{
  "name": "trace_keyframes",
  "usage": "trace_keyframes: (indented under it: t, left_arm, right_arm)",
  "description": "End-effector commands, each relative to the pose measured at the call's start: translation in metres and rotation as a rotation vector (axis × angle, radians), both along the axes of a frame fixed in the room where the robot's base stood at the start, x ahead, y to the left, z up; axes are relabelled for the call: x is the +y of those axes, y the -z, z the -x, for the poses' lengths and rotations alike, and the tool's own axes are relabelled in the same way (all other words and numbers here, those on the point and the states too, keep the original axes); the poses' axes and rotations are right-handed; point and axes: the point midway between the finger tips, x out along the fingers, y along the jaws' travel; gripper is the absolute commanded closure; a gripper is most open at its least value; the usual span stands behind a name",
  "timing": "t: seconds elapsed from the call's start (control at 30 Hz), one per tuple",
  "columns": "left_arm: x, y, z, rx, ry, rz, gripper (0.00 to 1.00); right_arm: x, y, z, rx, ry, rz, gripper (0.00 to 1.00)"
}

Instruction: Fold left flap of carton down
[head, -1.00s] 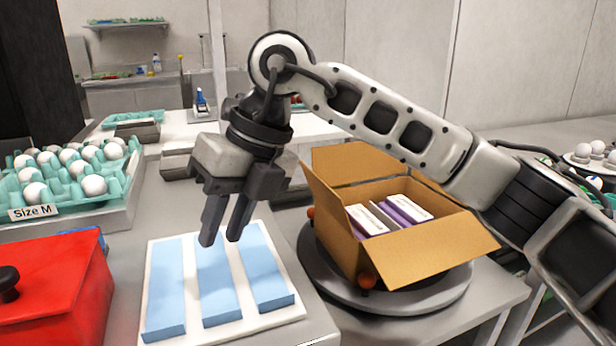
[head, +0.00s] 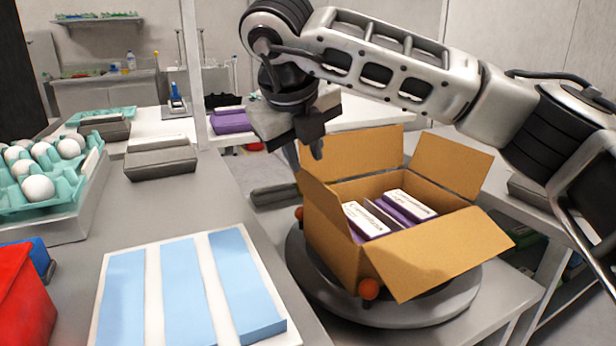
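The open cardboard carton (head: 425,265) stands on a round grey turntable (head: 330,305). Its left flap (head: 326,222) stands up and leans a little outward. The back flap (head: 352,150) is upright, the right flap (head: 455,160) leans outward, and the front flap (head: 440,255) hangs outward. White and purple egg boxes (head: 370,220) lie inside. My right gripper (head: 305,160) is empty, fingers apart and pointing down, just above the top of the left flap. I cannot tell whether it touches the flap. My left gripper is not in view.
A white board with blue strips (head: 153,290) lies on the counter left of the carton. An egg tray (head: 75,190) and a red box (head: 22,310) are at the far left. Orange knobs (head: 369,289) sit at the carton's lower corners. A grey case (head: 160,163) lies behind.

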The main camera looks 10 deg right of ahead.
Motion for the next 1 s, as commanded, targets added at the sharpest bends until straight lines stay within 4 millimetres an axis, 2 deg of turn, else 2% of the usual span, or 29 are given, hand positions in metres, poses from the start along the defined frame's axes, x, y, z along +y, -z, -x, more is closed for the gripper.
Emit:
trace_keyframes:
  t: [0.1, 0.3, 0.7, 0.8, 1.0]
  left_arm:
    - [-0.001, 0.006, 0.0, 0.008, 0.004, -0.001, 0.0]
    - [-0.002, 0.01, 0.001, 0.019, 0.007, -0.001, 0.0]
    - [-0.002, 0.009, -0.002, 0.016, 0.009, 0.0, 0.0]
    - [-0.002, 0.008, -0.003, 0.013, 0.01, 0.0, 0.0]
    - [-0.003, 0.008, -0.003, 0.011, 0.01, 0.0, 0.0]
  right_arm:
    - [-0.006, 0.022, -0.01, 0.003, 0.002, -0.001, 0.75]
    - [-0.011, 0.042, -0.021, 0.001, 0.0, -0.001, 0.75]
    - [-0.013, 0.047, -0.024, 0.0, 0.0, -0.001, 0.75]
    - [-0.013, 0.047, -0.024, 0.0, 0.0, -0.001, 1.0]
    - [-0.013, 0.047, -0.024, 0.0, 0.0, -0.001, 1.0]
